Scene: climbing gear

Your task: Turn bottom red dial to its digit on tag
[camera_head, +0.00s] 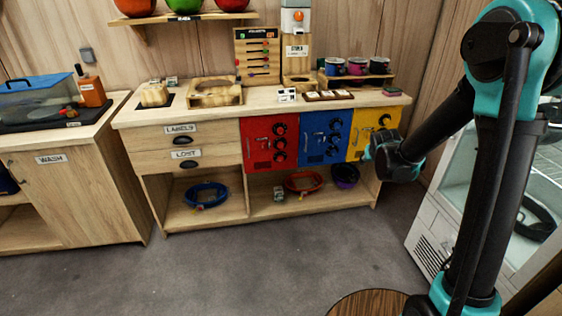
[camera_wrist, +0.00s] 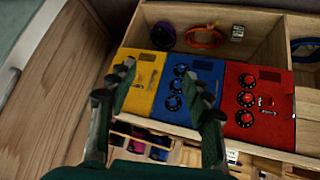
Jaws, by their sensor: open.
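The red door (camera_head: 257,158) is in the front of the wooden counter, with three black dials in a column. Its bottom dial (camera_head: 280,157) is the lowest of the three in the head view. The wrist view is upside down, so this bottom dial (camera_wrist: 247,81) shows highest on the red door (camera_wrist: 275,128) there. The digits are too small to read, and I cannot tell which item is the tag. My gripper (camera_wrist: 164,76) is open and empty, in front of the yellow and blue doors, apart from the red dials.
A blue door (camera_head: 318,151) and a yellow door (camera_head: 362,143) with black dials adjoin the red one. Open shelves below hold coiled ropes, including a red one (camera_head: 303,182). A white glass-fronted cabinet (camera_head: 428,222) stands at right. A round wooden top (camera_head: 362,303) is in front. Grey floor is clear at left.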

